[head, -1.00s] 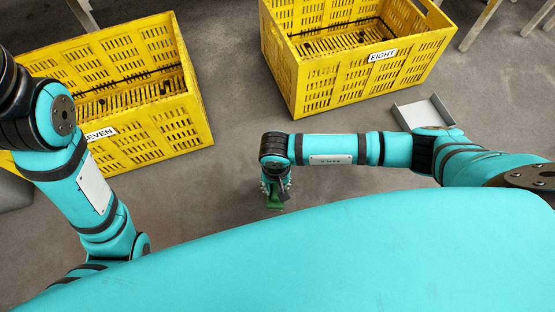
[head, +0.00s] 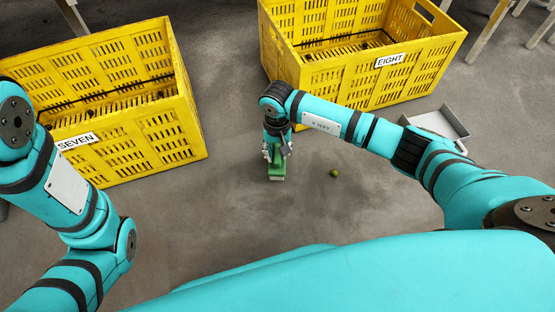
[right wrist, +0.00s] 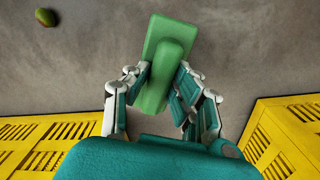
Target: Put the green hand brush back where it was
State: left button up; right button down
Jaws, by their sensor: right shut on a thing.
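The green hand brush (head: 277,166) is in my right gripper (head: 277,150), which hangs down in front of the yellow crates in the head view. In the right wrist view the brush (right wrist: 165,60) sits between the two fingers of the right gripper (right wrist: 163,82), with its green block reaching out past the fingertips. The fingers are shut on its raised handle. Whether the brush touches the floor I cannot tell. My left arm is at the left of the head view, but its gripper is out of sight.
A yellow crate marked SEVEN (head: 150,138) stands at left and one marked EIGHT (head: 345,83) at upper right. A small green round thing (head: 334,173) lies on the floor right of the brush. A grey dustpan-like tray (head: 455,122) lies at right. The floor (head: 235,210) between is mostly clear.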

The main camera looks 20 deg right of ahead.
aim_at(277, 152)
jog(key=shift+f+b, duration=1.1)
jog(key=shift+f, duration=0.5)
jog(key=c, duration=1.1)
grip_release()
jog(key=shift+r, duration=0.1)
notch_tip(277, 152, up, 12)
jog(key=p, duration=0.8)
jog(key=shift+r, duration=0.15)
